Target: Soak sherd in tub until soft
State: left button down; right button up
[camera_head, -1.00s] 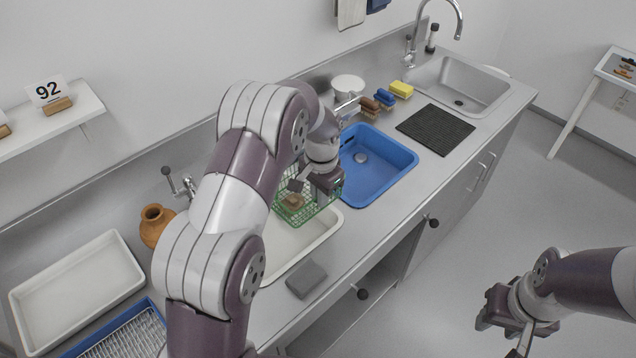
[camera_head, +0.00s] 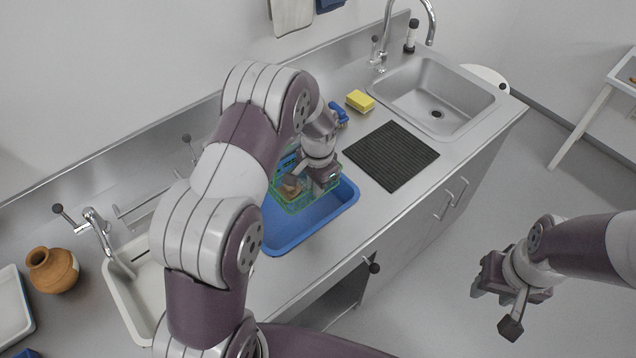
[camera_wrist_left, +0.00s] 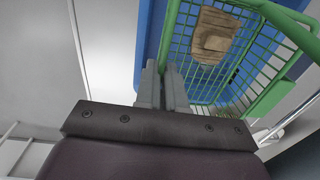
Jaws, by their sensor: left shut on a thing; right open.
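My left gripper (camera_head: 306,187) is shut on the green wire basket (camera_head: 300,204) at its rim. The sherd (camera_head: 291,191), a brown piece, lies in the basket. It shows more clearly in the left wrist view (camera_wrist_left: 214,36), flat on the green mesh, with a paler patch on it. The basket is over or in the blue tub (camera_head: 300,228); I cannot tell how deep it sits. My arm hides part of the tub. My right gripper (camera_head: 508,290) is open and empty, out over the floor to the right of the counter.
A white basin (camera_head: 122,290) is left of the blue tub, partly behind my arm. An orange-brown jar (camera_head: 52,270) stands further left. A black ribbed mat (camera_head: 391,156), yellow sponge (camera_head: 360,101) and steel sink (camera_head: 432,100) lie to the right. A tap (camera_head: 97,230) rises at the back.

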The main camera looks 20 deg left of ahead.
aim_at(316, 200)
pick_arm(q)
jog(key=shift+s+f+b, duration=0.15)
jog(key=shift+f+b, duration=0.2)
jog(key=shift+f, duration=0.25)
jog(key=f+b, duration=0.1)
jog(key=f, duration=0.1)
jog(key=f+b, duration=0.1)
jog(key=shift+w+d+f+b, duration=0.1)
jog(key=shift+w+f+b, duration=0.15)
jog(key=shift+w+b, duration=0.1)
jog(key=shift+s+f+b, duration=0.25)
jog(key=shift+f+b, duration=0.55)
jog(key=shift+f, duration=0.2)
jog(key=shift+f+b, duration=3.3)
jog(key=shift+f, duration=2.35)
jog(key=shift+s+f, duration=0.15)
